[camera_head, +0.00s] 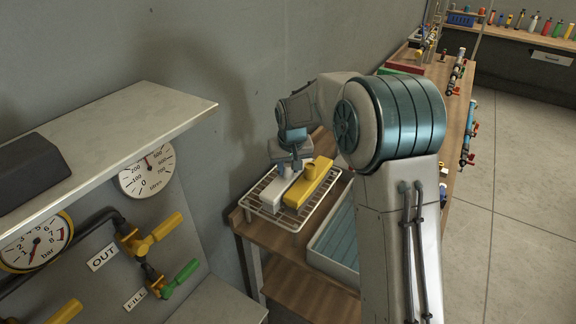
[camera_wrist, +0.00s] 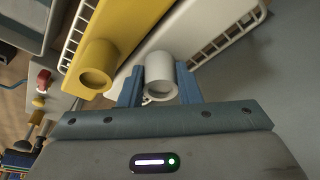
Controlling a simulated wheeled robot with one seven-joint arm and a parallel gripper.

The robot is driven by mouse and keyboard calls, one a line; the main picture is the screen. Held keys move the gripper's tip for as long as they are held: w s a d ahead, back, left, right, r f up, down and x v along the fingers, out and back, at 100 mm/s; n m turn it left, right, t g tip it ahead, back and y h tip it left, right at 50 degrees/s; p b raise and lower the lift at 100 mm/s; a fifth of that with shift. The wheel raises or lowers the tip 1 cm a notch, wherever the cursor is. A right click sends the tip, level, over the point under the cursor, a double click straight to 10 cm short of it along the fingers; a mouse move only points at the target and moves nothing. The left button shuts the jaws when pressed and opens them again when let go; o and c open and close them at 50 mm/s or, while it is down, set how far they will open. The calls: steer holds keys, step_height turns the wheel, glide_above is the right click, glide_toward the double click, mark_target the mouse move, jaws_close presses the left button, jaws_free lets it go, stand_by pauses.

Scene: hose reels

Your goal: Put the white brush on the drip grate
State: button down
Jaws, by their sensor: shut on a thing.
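The white brush (camera_head: 279,191) is over the left part of the white wire drip grate (camera_head: 267,217), beside a yellow brush (camera_head: 309,184) that lies on the grate. My gripper (camera_head: 290,166) is above the white brush and shut on its round upright knob. In the wrist view the knob of the white brush (camera_wrist: 160,76) sits between my two blue-grey fingers (camera_wrist: 159,86), and the yellow brush (camera_wrist: 108,48) is close on its left. The grate's wires (camera_wrist: 230,32) show on both sides. I cannot tell whether the white brush touches the grate.
The grate is on a wooden bench (camera_head: 312,290) against the grey wall. A pale tray with a blue-grey ribbed inside (camera_head: 338,246) is right of it, partly behind my arm. A shelf (camera_head: 105,140) with gauges and valves below juts out at the left.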

steer(key=shift+f, duration=0.2)
steer(key=c, duration=1.3)
jaws_free()
steer(key=shift+r, duration=0.1)
steer(key=shift+c, duration=0.2)
steer(key=a+b+v, duration=0.1)
steer(key=b+v, duration=0.1)
steer(key=v, duration=1)
steer(key=s+d+r+m, duration=0.1)
steer(key=s+d, duration=0.3)
steer(key=s, duration=0.3)
steer(key=s+d+r, duration=0.1)
steer(key=s+d, duration=0.4)
steer(key=s, duration=0.2)
steer(key=s+d+f, duration=0.2)
steer(key=s+f, duration=0.1)
steer(key=s, duration=0.5)
steer(key=s+d+f+m, duration=0.1)
steer(key=s+d+f, duration=0.1)
steer(key=s, duration=0.6)
steer(key=shift+d+f+h, duration=0.2)
steer(key=shift+f+h, duration=0.1)
steer(key=shift+f, duration=0.3)
